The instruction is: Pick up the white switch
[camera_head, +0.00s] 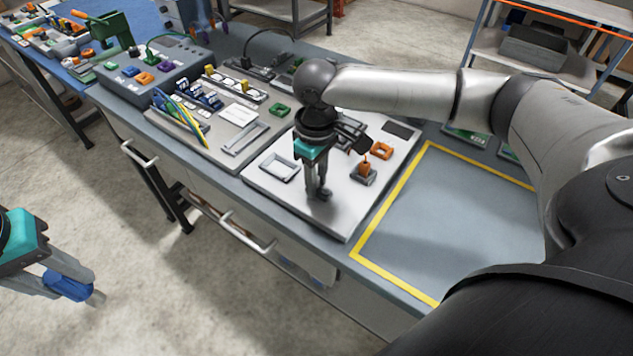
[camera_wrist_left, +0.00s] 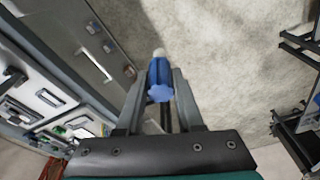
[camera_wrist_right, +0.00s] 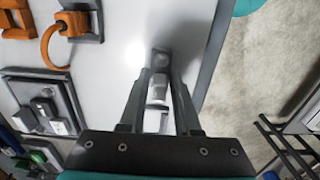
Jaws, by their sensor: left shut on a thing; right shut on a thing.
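My right gripper (camera_head: 319,194) points down over the front part of the light grey panel on the bench. In the right wrist view its fingers (camera_wrist_right: 160,88) are shut on a small white piece, which looks like the white switch (camera_wrist_right: 157,92), with a grey end beyond the fingertips. In the head view the fingers mostly hide this piece; I cannot tell whether it touches the panel. My left gripper (camera_head: 88,292) hangs over the floor in front of the bench, shut on a blue piece (camera_head: 68,286). In the left wrist view this blue piece (camera_wrist_left: 160,80) has a pale tip.
The light grey panel (camera_head: 345,212) also carries a rectangular frame (camera_head: 264,170), an orange ring part on a dark base (camera_head: 364,171) and another orange part (camera_head: 381,150). A yellow-outlined area (camera_head: 460,215) to the right is clear. A drawer handle (camera_head: 245,232) juts from the bench front.

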